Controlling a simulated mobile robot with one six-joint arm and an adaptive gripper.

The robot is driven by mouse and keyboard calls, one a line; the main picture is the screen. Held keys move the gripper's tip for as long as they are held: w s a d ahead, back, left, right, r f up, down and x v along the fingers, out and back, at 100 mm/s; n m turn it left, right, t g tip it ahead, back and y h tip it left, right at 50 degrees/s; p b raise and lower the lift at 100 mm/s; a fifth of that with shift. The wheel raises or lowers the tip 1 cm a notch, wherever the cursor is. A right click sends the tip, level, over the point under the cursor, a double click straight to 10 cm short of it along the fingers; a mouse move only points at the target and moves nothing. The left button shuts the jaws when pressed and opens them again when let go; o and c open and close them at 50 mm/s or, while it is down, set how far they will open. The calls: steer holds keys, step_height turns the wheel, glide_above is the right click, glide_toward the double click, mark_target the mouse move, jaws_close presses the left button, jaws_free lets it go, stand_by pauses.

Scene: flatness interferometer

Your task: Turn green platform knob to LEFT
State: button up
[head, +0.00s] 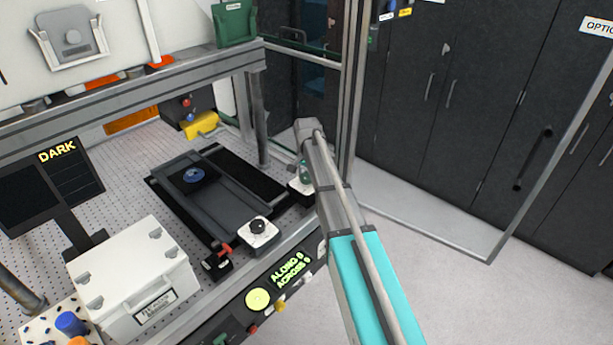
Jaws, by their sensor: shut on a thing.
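The green platform knob (305,174) sits on a small white block (294,187) at the right front of the dark stage. It is largely hidden by my arm. My gripper (304,163) is at the end of my arm, over this knob and shut on it. The fingers are small and mostly covered by the arm link, so their exact hold and the knob's pointing direction cannot be made out. The dark platform (215,190) carries a round blue disc (194,175).
A white case (133,270) stands at the front left beside a monitor reading DARK (57,151). A front panel has a green-lit ALONG/ACROSS display (290,268). A frame post (258,118) rises just behind the knob. An open glazed door (440,225) extends to the right.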

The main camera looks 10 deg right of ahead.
steer(key=shift+c, duration=0.9)
steer(key=shift+n, duration=0.8)
steer(key=o, duration=1.1)
steer(key=shift+r, duration=0.15)
